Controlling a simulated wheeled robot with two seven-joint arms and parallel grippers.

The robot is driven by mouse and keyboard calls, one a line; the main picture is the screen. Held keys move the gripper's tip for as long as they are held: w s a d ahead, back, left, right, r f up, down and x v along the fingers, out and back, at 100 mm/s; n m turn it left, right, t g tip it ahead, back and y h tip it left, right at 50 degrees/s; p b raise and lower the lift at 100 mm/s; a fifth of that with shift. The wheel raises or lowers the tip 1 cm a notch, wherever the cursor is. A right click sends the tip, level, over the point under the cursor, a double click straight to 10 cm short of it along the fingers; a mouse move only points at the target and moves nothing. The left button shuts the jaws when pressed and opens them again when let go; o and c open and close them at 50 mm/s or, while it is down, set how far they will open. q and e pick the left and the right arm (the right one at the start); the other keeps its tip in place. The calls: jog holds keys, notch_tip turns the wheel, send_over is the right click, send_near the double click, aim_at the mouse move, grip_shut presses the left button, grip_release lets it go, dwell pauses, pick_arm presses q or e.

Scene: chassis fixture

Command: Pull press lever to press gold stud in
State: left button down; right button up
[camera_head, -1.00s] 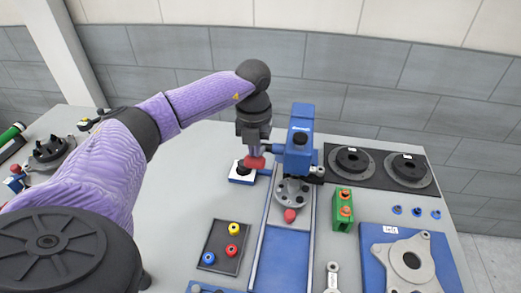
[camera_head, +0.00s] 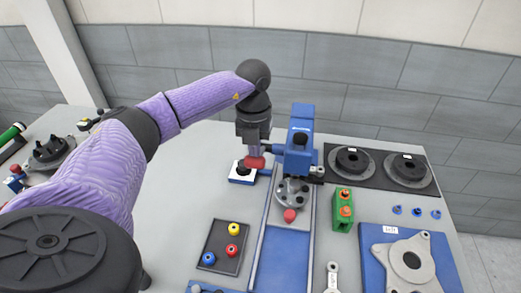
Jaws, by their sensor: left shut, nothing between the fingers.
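The blue press (camera_head: 301,128) stands at the back middle of the bench. A dark lever arm (camera_head: 273,148) reaches from its left side toward a red knob (camera_head: 255,163). My left gripper (camera_head: 254,153) points down at the lever's end, right at the red knob; it is shut, and I see nothing held between its fingers. Whether it touches the knob I cannot tell. A round grey fixture part (camera_head: 292,191) sits under the press, with a red knob (camera_head: 290,215) at its front. I cannot make out the gold stud. My right gripper is out of view.
A blue and white block with a black top (camera_head: 242,176) stands below the gripper. A dark tray (camera_head: 222,255) of coloured rings lies front left of the rail. A green block (camera_head: 343,211) and a blue plate (camera_head: 374,264) lie right. Bench left of the tray is clear.

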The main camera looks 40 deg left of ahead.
pick_arm(q)
jog(key=shift+f, duration=0.15)
jog(key=shift+f+b, duration=0.35)
jog(key=shift+s, duration=0.1)
jog(key=shift+s+d+f, duration=0.1)
jog(key=shift+s+f, duration=0.05)
jog(key=shift+f, duration=0.45)
jog(key=shift+f, duration=0.15)
